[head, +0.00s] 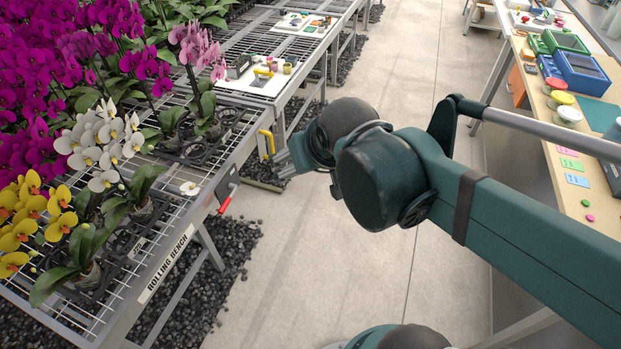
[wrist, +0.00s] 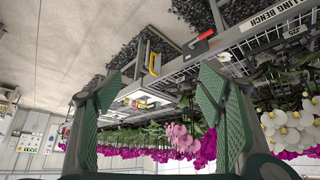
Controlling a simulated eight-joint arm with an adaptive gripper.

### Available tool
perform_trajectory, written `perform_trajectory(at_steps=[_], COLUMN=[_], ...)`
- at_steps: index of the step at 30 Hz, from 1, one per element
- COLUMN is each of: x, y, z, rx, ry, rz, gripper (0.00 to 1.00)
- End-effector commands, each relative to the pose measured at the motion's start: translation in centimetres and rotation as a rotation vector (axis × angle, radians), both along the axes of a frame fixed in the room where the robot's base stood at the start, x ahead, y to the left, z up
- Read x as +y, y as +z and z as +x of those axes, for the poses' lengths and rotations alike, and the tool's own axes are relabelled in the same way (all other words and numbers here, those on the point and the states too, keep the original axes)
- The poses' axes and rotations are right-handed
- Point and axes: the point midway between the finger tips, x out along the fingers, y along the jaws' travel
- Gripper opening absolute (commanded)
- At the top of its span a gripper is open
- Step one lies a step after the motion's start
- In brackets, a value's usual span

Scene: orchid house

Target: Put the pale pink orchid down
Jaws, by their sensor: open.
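The pale pink orchid (head: 197,48) stands upright on the rolling bench (head: 172,262), its lower part among black tray cells (head: 192,150). Its blooms also show in the wrist view (wrist: 182,138), upside down beyond the fingers. My gripper (head: 284,163) is over the aisle, just right of the bench edge and apart from the orchid. In the wrist view my gripper (wrist: 154,96) has its two green fingers wide apart with nothing held between them. I cannot see clearly how the orchid's pot sits in the tray.
White orchids (head: 103,150), yellow orchids (head: 30,220) and magenta orchids (head: 30,80) crowd the bench's left side. A red-handled lever (head: 228,198) and a yellow handle (head: 266,141) stick out at the bench edge. The aisle floor (head: 300,270) is clear. A worktable (head: 560,165) stands at right.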

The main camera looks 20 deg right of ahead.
Motion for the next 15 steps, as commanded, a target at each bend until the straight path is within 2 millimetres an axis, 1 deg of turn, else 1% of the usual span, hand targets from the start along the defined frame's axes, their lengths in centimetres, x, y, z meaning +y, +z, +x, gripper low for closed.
perform_trajectory(at_steps=[1,6,10,15], x=[0.0,0.3,0.4,0.5], y=[-0.3,-0.9,-1.2,-1.3], z=[-1.0,-3.4,-4.3,-4.6], rx=[0.005,0.018,0.024,0.026], ry=[0.005,0.027,0.035,0.039], rz=[0.004,0.012,0.016,0.017], gripper=[0.67,0.67,0.67,0.67])
